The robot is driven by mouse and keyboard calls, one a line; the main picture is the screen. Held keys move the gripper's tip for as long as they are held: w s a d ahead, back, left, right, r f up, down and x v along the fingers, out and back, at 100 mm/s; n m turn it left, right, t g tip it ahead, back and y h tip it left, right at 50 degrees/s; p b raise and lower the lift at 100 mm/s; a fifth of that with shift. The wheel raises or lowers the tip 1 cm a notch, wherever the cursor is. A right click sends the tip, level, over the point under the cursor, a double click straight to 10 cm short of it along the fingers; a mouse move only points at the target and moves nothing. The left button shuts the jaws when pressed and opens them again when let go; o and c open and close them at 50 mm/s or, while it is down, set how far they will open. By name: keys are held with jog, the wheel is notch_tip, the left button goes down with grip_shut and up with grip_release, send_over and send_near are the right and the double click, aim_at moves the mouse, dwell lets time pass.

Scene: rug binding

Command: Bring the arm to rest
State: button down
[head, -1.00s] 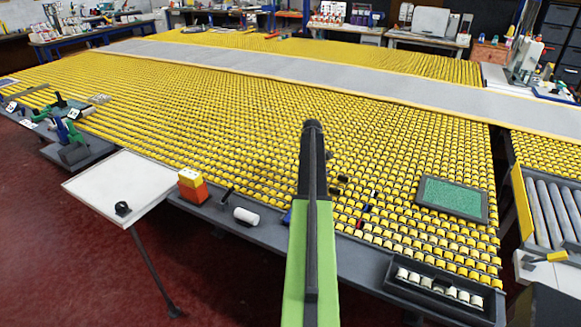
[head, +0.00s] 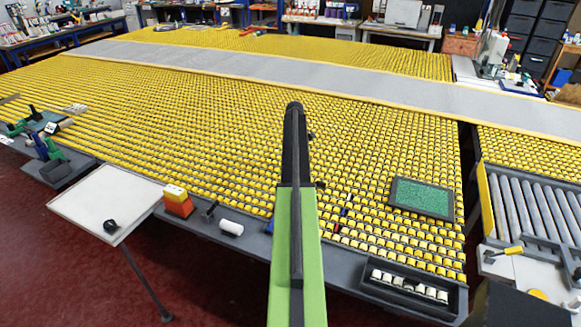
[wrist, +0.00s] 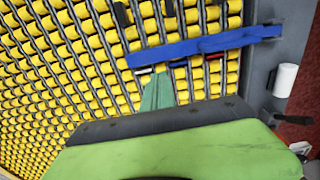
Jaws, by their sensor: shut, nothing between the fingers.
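My arm, green with a dark upper part, reaches up the middle of the head view over the yellow roller table (head: 190,130). It hides most of my gripper there. In the wrist view a narrow grey-green wedge, my gripper (wrist: 158,90), points at the rollers beyond a dark bar and a green body. Its fingers are together with nothing between them. A blue strip (wrist: 200,46) lies across the rollers just past the tip. I cannot tell how far above the rollers the tip is.
A white side tray (head: 85,205) stands at the left front. Red-and-yellow blocks (head: 177,200) and a white roll (head: 231,228) sit on the table's front edge. A green panel (head: 422,197) and a dark box of white rolls (head: 390,297) lie right of my arm.

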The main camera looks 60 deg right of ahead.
jog(key=shift+d+r, duration=0.45)
jog(key=shift+r, duration=0.1)
jog(key=shift+w, duration=0.1)
